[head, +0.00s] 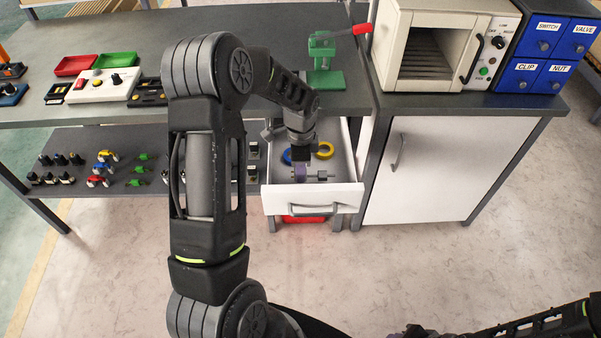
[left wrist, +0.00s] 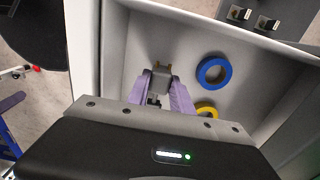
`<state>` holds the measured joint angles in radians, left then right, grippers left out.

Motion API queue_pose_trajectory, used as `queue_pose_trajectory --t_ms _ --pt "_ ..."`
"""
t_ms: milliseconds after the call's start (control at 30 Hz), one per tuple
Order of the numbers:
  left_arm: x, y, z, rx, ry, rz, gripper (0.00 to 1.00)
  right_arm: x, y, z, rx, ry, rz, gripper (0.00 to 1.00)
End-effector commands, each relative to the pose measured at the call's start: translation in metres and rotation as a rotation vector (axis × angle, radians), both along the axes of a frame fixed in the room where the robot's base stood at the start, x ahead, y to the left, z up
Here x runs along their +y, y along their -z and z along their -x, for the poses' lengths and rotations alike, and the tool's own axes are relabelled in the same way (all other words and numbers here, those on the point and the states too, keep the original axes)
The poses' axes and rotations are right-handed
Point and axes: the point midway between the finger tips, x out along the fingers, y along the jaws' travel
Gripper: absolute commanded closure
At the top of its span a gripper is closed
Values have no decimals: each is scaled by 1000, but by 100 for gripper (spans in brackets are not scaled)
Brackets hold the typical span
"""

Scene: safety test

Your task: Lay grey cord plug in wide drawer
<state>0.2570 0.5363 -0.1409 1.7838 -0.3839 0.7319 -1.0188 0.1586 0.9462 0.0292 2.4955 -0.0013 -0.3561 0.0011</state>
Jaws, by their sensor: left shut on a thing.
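The wide drawer (head: 347,190) is a white drawer pulled open under the bench; its inside also fills much of the left wrist view (left wrist: 130,50). My left gripper (head: 301,173) is over the inside of the drawer, pointing down. In the left wrist view its purple fingers (left wrist: 165,90) are shut on the grey cord plug (left wrist: 161,77), whose yellowish prongs point away from the gripper. I cannot tell whether the plug touches the drawer floor. My right gripper (head: 418,332) shows only partly at the bottom edge, and its fingers cannot be made out.
A blue tape ring (left wrist: 213,72) and a yellow tape ring (head: 324,151) lie in the drawer beside the gripper. A green press (head: 322,65) stands on the bench above. A white cabinet (head: 425,170) is close on the right. The lower shelf holds several small parts.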

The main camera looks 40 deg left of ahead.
Motion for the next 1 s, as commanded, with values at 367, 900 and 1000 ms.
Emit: queue_pose_trajectory --t_ms 367,900,1000 --pt "0 22 0 -1 0 -1 100 0 -2 0 0 0 0 70" --pt "0 25 0 0 0 0 52 0 1 0 0 0 0 70" --pt "0 25 0 0 0 0 52 0 1 0 0 0 0 70"
